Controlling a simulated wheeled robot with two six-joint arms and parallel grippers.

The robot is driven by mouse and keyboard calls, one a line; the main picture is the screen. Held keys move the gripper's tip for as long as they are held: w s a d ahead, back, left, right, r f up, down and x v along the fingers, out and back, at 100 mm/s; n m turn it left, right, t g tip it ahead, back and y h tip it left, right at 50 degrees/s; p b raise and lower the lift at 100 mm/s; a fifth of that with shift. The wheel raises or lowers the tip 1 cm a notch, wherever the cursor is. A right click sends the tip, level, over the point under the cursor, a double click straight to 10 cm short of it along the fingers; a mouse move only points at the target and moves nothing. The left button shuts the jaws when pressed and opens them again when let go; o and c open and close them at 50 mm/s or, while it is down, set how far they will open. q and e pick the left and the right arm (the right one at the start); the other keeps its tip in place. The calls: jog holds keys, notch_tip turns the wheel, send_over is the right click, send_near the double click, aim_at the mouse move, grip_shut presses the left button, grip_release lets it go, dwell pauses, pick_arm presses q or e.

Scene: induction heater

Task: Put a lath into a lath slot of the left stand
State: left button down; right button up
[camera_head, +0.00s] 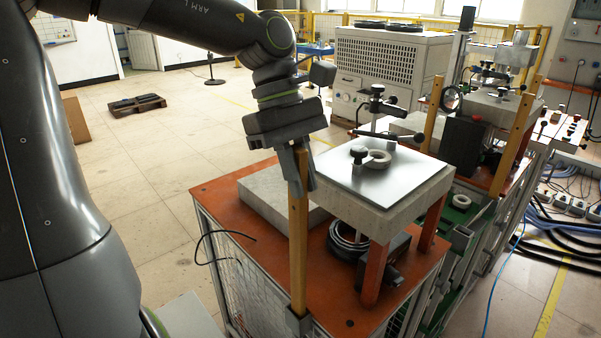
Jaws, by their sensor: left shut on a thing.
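My left gripper (299,172) is shut on the upper part of a wooden lath (299,245). The lath hangs upright in front of the left stand (235,192), which has an orange top and mesh sides. The lath's lower end is at a grey metal lath slot (299,324) at the stand's near corner. I cannot tell how deep the end sits in the slot. My right gripper is out of view.
A grey slab (277,197), a black cable coil (348,240) and a raised block with a metal plate (375,178) are on the left stand, close to the lath. Other laths (433,113) stand upright at the stand behind. A pallet (137,105) lies on open floor.

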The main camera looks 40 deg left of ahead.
pick_arm(q)
jog(key=shift+f+b, duration=1.15)
jog(key=shift+f, duration=0.35)
jog(key=shift+r, duration=0.1)
jog(key=c, duration=1.3)
grip_release()
jog(key=p+v, duration=0.2)
jog(key=v, duration=1.5)
jog(key=shift+r+p, duration=0.25)
jog(key=shift+p, duration=0.05)
